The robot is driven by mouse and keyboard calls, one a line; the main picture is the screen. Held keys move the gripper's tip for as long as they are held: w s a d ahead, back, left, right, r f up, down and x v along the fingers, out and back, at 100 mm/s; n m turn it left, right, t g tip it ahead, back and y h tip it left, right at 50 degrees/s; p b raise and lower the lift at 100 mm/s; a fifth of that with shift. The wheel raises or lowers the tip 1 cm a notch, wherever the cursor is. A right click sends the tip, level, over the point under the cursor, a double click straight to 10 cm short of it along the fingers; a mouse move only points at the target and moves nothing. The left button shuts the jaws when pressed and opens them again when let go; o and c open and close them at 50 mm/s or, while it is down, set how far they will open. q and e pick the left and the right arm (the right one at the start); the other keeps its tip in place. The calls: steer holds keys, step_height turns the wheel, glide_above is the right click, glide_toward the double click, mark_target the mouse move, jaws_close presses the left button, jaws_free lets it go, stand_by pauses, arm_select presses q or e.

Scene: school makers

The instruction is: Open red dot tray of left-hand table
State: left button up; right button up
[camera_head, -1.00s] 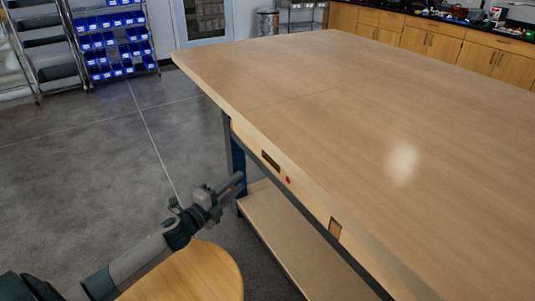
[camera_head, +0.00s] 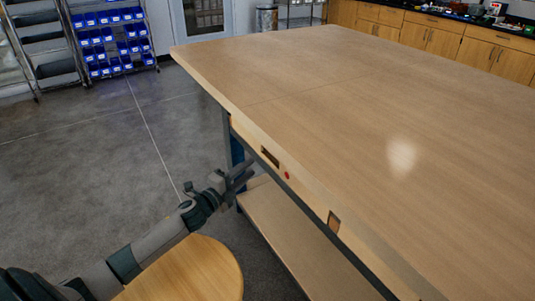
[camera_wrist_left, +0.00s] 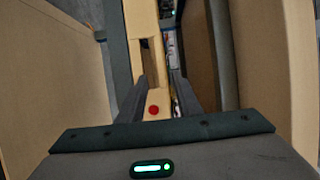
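The wooden table (camera_head: 330,90) has a tray front set into its near left edge, with a dark slot handle (camera_head: 270,157) and a red dot (camera_head: 287,175). The tray looks shut, flush with the edge. My left gripper (camera_head: 248,170) is just left of the tray front, a short way from it, with fingers apart and empty. In the left wrist view the gripper (camera_wrist_left: 162,95) is open, and the red dot (camera_wrist_left: 153,110) and slot (camera_wrist_left: 146,50) show between its fingers. My right gripper is not in view.
A second slot (camera_head: 334,222) sits farther along the same edge. A lower shelf (camera_head: 290,240) runs under the table. A round wooden stool top (camera_head: 190,272) lies below my left arm. The grey floor at left is free; racks with blue bins (camera_head: 110,45) stand behind.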

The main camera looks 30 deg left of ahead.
arm_select(q)
steer(key=w+d, duration=0.1)
steer(key=w, duration=1)
steer(key=shift+w+d, duration=0.25)
jaws_close()
